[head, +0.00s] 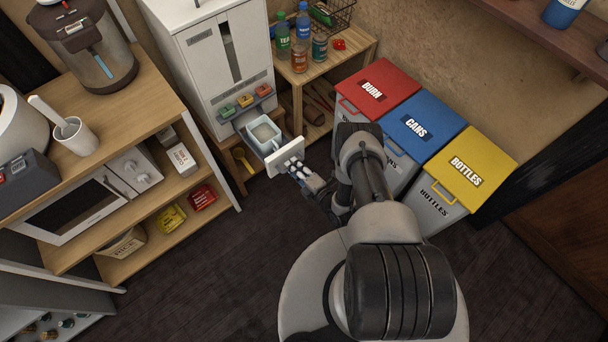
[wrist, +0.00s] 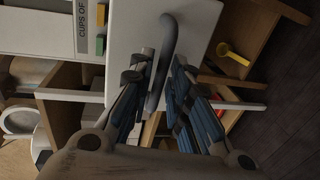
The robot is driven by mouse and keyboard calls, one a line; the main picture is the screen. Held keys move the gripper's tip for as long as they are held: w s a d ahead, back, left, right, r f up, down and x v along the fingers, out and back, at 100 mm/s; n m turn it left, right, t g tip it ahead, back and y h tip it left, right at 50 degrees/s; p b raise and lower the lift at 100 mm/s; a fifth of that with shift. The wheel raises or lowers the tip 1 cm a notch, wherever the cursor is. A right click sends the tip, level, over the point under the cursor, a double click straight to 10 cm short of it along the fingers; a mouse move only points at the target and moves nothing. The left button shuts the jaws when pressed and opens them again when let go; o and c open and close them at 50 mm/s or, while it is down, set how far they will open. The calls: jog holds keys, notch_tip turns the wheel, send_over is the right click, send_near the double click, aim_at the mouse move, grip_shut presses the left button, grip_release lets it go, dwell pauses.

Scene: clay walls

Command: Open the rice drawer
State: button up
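The white rice dispenser (head: 225,70) stands against the wall. Its rice drawer (head: 286,158) is pulled out at the bottom, with a light container (head: 262,134) inside behind the white front panel. In the wrist view the drawer's white front (wrist: 200,22) faces me, with a grey curved handle (wrist: 168,45) on it. My gripper (head: 298,170) is at this front. In the wrist view my gripper (wrist: 163,65) has its fingers close on both sides of the handle and looks shut on it. Part of the handle is hidden by the fingers.
Red, blue and yellow bins (head: 412,125) stand to the right of the drawer, close to my arm. A wooden shelf with a microwave (head: 80,205) is at the left. A small table with bottles (head: 300,50) is behind. The dark floor in front is clear.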

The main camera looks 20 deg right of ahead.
jog(key=v, duration=1)
jog(key=shift+s, duration=0.3)
jog(key=shift+d+r, duration=0.1)
jog(key=shift+d, duration=0.05)
